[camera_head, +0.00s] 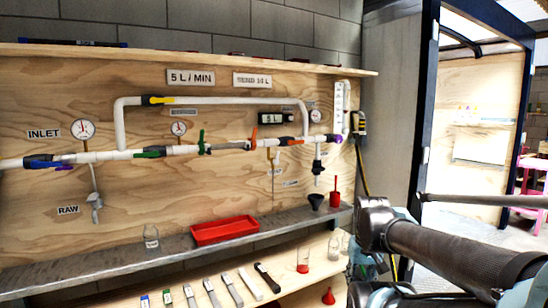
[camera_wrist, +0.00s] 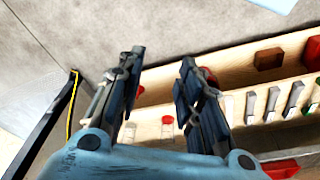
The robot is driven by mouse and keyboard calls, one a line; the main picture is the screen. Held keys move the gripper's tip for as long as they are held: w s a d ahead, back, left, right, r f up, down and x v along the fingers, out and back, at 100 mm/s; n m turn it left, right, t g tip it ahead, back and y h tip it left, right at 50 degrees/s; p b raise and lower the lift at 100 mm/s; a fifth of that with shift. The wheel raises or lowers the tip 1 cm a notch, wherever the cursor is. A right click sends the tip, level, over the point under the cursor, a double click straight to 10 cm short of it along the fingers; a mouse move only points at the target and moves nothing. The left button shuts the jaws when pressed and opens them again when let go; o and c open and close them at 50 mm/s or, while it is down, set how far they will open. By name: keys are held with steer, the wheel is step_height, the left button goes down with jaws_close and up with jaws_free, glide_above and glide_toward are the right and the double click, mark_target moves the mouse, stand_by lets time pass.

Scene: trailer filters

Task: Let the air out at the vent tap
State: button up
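A dark-bodied tap (camera_head: 317,166) hangs further right. My gripper (camera_wrist: 162,75) is open and empty in the wrist view, its two dark fingers apart, pointing over the shelf area. In the head view my arm is at lower right, apart from the pipes; the fingertips cannot be made out there.
A lower shelf holds filter-like pieces and beakers. A dark-framed doorway (camera_head: 428,100) stands right.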

mark_target(279, 153)
steer(key=w+a+r+n+t+y, duration=0.5)
steer(key=w+a+r+y, duration=0.3)
steer(key=w+a+r, duration=0.9)
steer(key=w+r+t+y, duration=0.1)
steer(key=w+r+t, duration=0.4)
steer(key=w, duration=0.5)
steer(key=w+r+t+y, duration=0.1)
steer(key=w+r+t, duration=0.2)
steer(key=w+r, duration=0.55)
steer(key=x, duration=0.6)
steer(key=f+x, duration=0.1)
steer(key=x, duration=0.6)
steer(key=f+x, duration=0.1)
steer(key=x, duration=0.5)
steer(key=shift+w+f, duration=0.2)
steer(key=shift+w, duration=0.1)
jaws_close()
